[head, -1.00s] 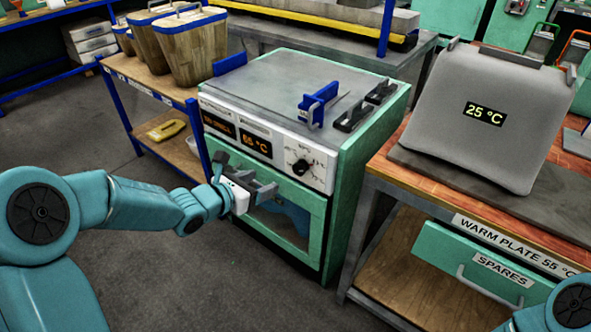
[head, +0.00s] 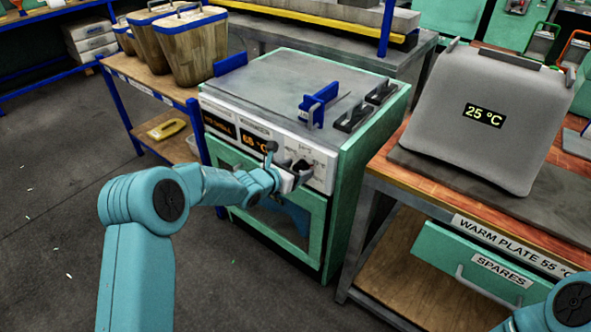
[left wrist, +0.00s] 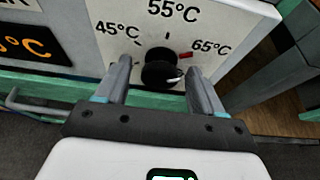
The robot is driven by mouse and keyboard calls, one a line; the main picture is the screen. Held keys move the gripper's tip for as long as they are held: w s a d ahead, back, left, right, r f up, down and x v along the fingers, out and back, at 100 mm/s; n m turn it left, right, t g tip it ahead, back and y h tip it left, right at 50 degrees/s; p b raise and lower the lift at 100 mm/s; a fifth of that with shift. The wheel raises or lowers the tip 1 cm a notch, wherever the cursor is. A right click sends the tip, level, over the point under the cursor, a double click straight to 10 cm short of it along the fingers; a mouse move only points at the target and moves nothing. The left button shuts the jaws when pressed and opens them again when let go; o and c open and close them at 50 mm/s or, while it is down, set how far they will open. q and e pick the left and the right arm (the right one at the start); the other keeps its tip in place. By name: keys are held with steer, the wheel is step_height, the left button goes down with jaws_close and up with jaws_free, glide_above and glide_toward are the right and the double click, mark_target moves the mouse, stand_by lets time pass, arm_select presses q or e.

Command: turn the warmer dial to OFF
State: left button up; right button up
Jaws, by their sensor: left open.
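The warmer dial (left wrist: 160,66) is a black round knob on the warmer's white panel (left wrist: 215,25), with 45°C, 55°C and 65°C printed around it. A red mark shows at its upper right, towards 65°C, and a white mark at its lower right. My left gripper (left wrist: 159,72) is open, its fingers to either side of the dial in the left wrist view; I cannot tell whether they touch it. In the head view the left gripper (head: 296,172) is at the panel and partly covers the dial. My right gripper is not in view.
The warmer (head: 285,80) has an orange display (head: 255,141) reading 65 °C and a blue clamp (head: 319,102) on top. A wooden bench (head: 410,186) with a grey box (head: 485,130) reading 25 °C stands to its right. A shelf with wooden buckets (head: 183,45) stands left.

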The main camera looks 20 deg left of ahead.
arm_select(q)
steer(key=c, duration=1)
